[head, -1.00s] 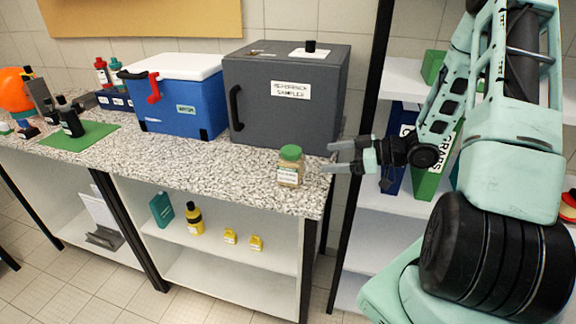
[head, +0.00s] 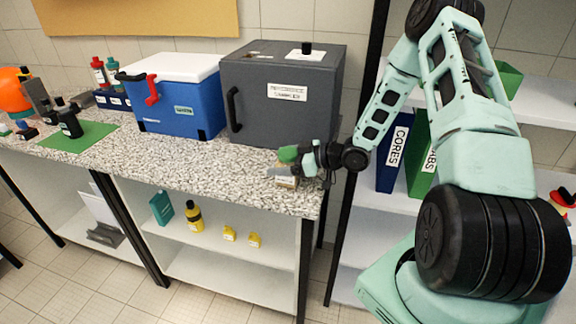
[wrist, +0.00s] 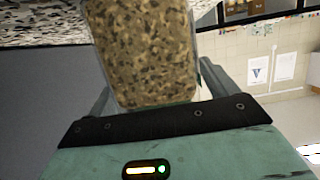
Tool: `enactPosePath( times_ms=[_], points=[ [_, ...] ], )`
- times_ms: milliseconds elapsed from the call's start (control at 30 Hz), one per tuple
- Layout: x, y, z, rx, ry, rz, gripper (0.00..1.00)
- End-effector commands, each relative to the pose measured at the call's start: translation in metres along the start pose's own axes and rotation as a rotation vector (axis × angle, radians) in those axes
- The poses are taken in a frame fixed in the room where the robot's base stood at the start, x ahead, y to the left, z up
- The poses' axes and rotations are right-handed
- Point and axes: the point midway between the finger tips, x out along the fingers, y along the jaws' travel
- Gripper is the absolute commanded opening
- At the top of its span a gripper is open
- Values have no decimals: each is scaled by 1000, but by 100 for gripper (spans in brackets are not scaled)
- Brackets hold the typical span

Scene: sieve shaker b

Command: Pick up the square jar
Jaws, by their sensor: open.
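The square jar (head: 286,182) stands on the speckled counter near its right front corner. In the wrist view the jar (wrist: 148,55) fills the upper middle, with brown granular contents. My gripper (head: 283,170) is open, with its fingers reaching to either side of the jar. In the wrist view one finger shows at left of the jar and one at right, with a visible gap at the right.
A grey box (head: 283,105) with a label stands just behind the jar. A blue cooler (head: 178,108) with a white lid is left of it. The counter (head: 190,165) is clear to the left of the jar. A shelf with upright binders (head: 393,152) stands at right.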

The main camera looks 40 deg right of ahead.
Motion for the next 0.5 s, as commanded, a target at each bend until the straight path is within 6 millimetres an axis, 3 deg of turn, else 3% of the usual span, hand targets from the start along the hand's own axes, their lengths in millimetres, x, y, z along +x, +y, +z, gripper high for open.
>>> enactPosePath(
  times_ms=[267,400,467,500],
  points=[
    [3,0,1,0,0,0,83],
    [2,0,0,0,0,0,44],
    [2,0,0,0,0,0,27],
    [2,0,0,-1,1,0,24]
  ],
)
